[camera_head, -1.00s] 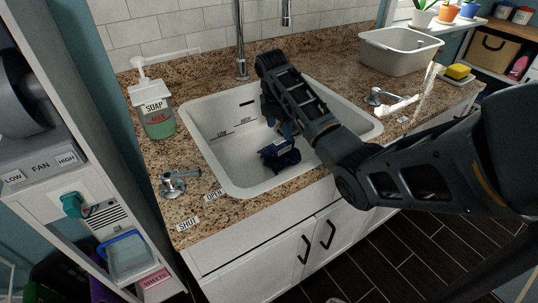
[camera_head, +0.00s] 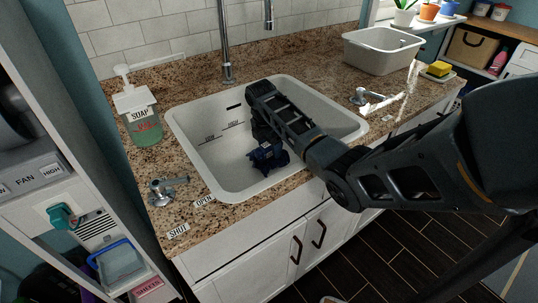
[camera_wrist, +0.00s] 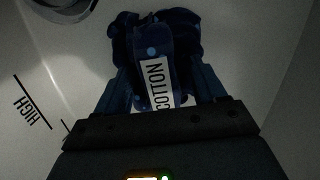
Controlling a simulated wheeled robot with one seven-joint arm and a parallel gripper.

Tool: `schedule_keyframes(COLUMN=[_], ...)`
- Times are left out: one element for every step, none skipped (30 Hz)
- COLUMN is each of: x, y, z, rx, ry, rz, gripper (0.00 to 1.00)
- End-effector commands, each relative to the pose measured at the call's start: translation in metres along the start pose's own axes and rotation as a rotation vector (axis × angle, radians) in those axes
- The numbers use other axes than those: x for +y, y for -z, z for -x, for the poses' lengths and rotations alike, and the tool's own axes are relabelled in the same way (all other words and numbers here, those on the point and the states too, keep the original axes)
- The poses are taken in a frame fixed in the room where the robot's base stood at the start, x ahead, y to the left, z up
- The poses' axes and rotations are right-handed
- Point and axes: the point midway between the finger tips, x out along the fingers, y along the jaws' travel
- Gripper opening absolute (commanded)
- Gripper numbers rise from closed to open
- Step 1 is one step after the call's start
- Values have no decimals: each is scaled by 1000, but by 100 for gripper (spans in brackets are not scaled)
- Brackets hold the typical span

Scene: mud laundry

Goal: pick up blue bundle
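The blue bundle (camera_head: 268,157) is a dark blue cloth bundle lying in the white sink (camera_head: 212,180). In the wrist view the bundle (camera_wrist: 152,45) fills the space ahead of my gripper, with a white "COTTON" label facing the camera. My gripper (camera_wrist: 160,78) points down into the sink, with its fingers apart on either side of the bundle. I cannot clearly see whether the fingers press on the cloth. In the head view my arm hides part of the gripper, just above and at the bundle.
The faucet (camera_head: 227,70) rises behind the sink. A soap dispenser (camera_head: 140,125) and a lever handle (camera_head: 166,190) stand left of it. Another handle (camera_head: 366,97), a grey tub (camera_head: 378,55) and a yellow sponge (camera_head: 439,69) are to the right. Sink walls surround the gripper.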

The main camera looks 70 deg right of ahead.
Motion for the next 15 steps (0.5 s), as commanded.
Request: schedule_keyframes(x=[0, 0, 0, 0, 0, 0, 0, 0, 0, 0, 0, 0, 0, 0, 0], y=[0, 0, 0, 0, 0, 0, 0, 0, 0, 0, 0, 0, 0, 0, 0], z=[0, 0, 0, 0, 0, 0, 0, 0, 0, 0, 0, 0, 0, 0, 0], rx=[0, 0, 0, 0, 0, 0, 0, 0, 0, 0, 0, 0, 0, 0, 0], ry=[0, 0, 0, 0, 0, 0, 0, 0, 0, 0, 0, 0, 0, 0, 0], rz=[0, 0, 0, 0, 0, 0, 0, 0, 0, 0, 0, 0, 0, 0, 0], gripper=[65, 62, 58, 55, 52, 49, 46, 43, 39, 36, 33, 29, 27, 24, 20])
